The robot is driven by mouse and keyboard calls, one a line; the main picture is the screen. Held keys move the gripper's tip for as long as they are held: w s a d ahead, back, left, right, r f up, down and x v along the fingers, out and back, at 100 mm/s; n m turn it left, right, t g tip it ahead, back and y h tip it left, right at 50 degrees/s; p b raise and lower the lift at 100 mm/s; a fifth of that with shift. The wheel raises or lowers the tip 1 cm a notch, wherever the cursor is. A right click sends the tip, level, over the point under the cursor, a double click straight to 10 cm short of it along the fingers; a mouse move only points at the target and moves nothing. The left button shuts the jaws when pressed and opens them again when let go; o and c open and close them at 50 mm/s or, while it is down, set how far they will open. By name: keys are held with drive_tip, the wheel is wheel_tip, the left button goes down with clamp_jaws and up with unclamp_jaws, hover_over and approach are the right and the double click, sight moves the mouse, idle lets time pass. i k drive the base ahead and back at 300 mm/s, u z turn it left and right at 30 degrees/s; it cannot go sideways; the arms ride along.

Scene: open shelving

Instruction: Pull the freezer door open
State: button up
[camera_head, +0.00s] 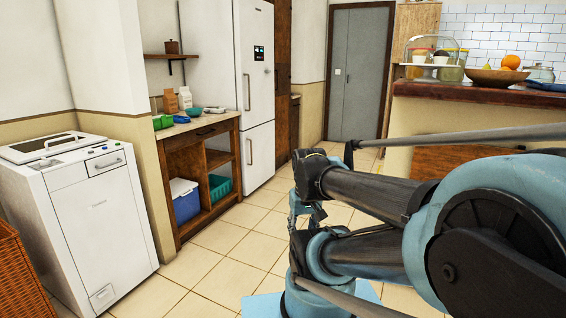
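A tall white fridge-freezer (216,62) stands against the back left wall. Its upper door (257,60) has a long vertical handle (247,92) and a small dark display. Its lower door (260,160) has a shorter vertical handle (250,151). Both doors look shut. Which door is the freezer's is not marked. My gripper (312,214) shows small at the end of my folded arm, right of the fridge-freezer and apart from it. My arm links partly hide it, and its finger opening is unclear.
A wooden shelf unit (169,192) with a blue-and-white box (186,200) and green crate (219,187) stands left of the fridge-freezer. A white top-loading machine (99,222) is nearer left. A counter (480,94) is at right. Tiled floor (225,255) lies clear between.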

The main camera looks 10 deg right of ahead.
sight(256, 143)
drive_tip(key=u, duration=0.3)
drive_tip(key=i, duration=2.35)
drive_tip(key=z, duration=0.7)
drive_tip(key=i, duration=0.45)
drive_tip(key=z, duration=0.2)
